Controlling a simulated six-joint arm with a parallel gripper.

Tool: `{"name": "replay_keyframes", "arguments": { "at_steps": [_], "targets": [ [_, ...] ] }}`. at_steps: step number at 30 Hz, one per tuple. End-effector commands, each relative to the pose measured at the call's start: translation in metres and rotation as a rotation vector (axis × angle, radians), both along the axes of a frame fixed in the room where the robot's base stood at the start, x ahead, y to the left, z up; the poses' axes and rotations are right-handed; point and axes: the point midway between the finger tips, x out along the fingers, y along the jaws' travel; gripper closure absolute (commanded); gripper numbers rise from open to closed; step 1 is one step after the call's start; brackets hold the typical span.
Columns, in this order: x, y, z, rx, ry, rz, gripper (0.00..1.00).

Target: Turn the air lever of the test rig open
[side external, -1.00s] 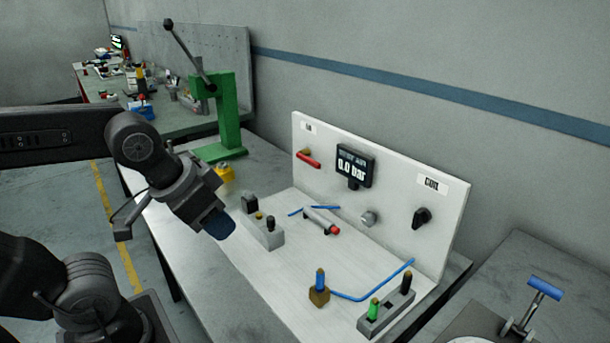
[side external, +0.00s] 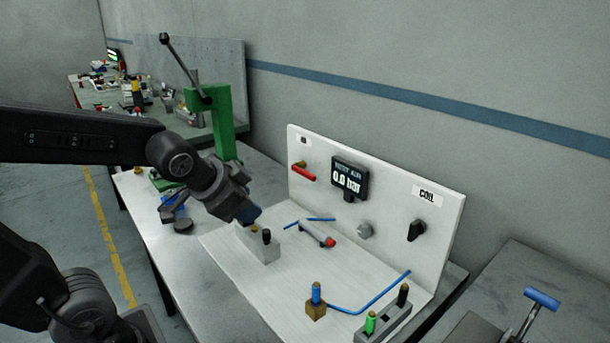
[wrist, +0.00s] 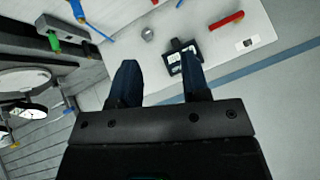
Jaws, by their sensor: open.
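The test rig is a white base with an upright white panel (side external: 390,200). The red air lever (side external: 303,173) sits at the panel's upper left, lying nearly level and tilted slightly down to the right. It also shows in the wrist view (wrist: 226,20), at the top right. A dark display (side external: 350,179) beside it reads 0.0 bar. My gripper (side external: 250,216) is in the air left of the panel, over the rig's left part and apart from the lever. In the wrist view its two dark blue fingers (wrist: 160,80) stand apart with nothing between them.
A grey block with posts (side external: 262,246) is just below my gripper. A grey cylinder with a red end (side external: 318,234), blue hoses (side external: 375,297) and a green-topped block (side external: 385,318) lie on the base. A black knob (side external: 416,231) is on the panel. A green press (side external: 222,120) stands behind.

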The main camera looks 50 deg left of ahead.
Motion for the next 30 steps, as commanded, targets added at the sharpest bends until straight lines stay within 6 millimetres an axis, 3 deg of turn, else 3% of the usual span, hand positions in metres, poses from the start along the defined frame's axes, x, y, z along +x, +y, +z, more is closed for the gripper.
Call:
{"name": "replay_keyframes", "arguments": {
  "at_steps": [1, 6, 12, 16, 21, 30],
  "targets": [
    [0.02, 0.016, -0.006, 0.073, -0.026, -0.034, 0.57],
    [0.078, 0.061, -0.02, 0.347, -0.153, -0.204, 0.57],
    [0.124, 0.105, -0.045, 0.653, -0.293, -0.414, 0.57],
    [0.139, 0.128, -0.065, 0.833, -0.396, -0.536, 0.57],
    [0.141, 0.147, -0.088, 1.022, -0.534, -0.635, 0.57],
    [0.137, 0.155, -0.098, 1.142, -0.638, -0.67, 0.57]
  ]
}}
